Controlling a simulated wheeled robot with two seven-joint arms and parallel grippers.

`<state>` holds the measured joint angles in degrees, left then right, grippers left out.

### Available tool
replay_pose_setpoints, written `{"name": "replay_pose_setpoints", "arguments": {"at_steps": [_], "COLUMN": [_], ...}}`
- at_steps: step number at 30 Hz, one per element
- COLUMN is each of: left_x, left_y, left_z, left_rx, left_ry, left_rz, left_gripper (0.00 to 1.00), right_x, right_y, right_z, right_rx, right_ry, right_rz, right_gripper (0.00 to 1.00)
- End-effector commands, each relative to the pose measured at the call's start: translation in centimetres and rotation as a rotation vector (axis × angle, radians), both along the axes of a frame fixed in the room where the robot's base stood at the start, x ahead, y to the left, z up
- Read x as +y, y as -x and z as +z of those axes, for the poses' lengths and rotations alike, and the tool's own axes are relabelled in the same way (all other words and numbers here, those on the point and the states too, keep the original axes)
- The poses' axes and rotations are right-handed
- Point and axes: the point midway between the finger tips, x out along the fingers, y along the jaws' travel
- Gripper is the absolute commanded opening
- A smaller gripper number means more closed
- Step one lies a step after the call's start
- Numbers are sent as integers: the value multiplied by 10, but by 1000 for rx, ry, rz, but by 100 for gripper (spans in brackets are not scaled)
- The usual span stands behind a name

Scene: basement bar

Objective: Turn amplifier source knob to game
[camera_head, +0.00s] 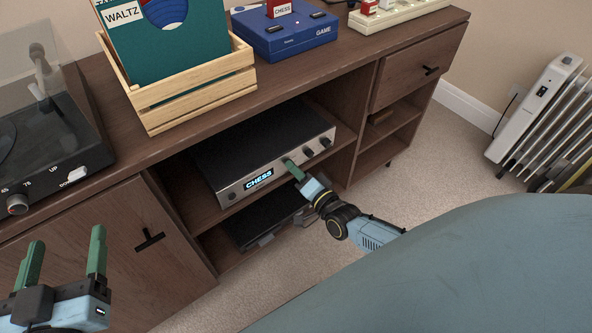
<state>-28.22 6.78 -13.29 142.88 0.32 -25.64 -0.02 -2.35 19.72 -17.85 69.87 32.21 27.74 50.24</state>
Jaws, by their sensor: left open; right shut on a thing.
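The amplifier (262,150), a black box with a silver front, sits in the open cabinet's upper bay. Its lit display (258,180) reads CHESS. My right gripper (291,167) is at the front panel, just right of the display, with its green fingers shut on what appears to be the source knob, which they hide. Two dark knobs, a left one (309,153) and a right one (325,142), show to the right of my fingers. My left gripper (64,256) is open and empty at the lower left, in front of the cabinet door.
A dark device (262,222) lies below the amplifier. A radiator (540,105) stands at right.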

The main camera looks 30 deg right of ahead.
Motion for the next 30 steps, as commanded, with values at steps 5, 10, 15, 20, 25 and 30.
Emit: {"name": "replay_pose_setpoints", "arguments": {"at_steps": [5, 10, 15, 20, 25, 30], "left_x": [0, 0, 0, 0, 1, 7], "left_y": [0, 0, 0, 0, 0, 3], "left_z": [0, 1, 1, 1, 1, -19], "left_rx": [-1, -1, -1, -2, 5, 124], "left_ry": [0, 0, 0, 0, -2, -38], "left_rz": [-1, 0, 0, 1, 2, 12], "left_gripper": [70, 70, 70, 70, 70, 70], "right_x": [0, 0, 0, 0, 0, -1], "right_y": [0, 0, 0, 0, 3, 16], "right_z": [0, 0, 0, 0, 0, 0], "right_rx": [0, 0, 0, 0, 1, 4], "right_ry": [-2, -2, -1, -1, -1, -1], "right_rz": [0, 0, 0, 0, 0, 0], "right_gripper": [0, 24, 42, 42, 42, 42]}}
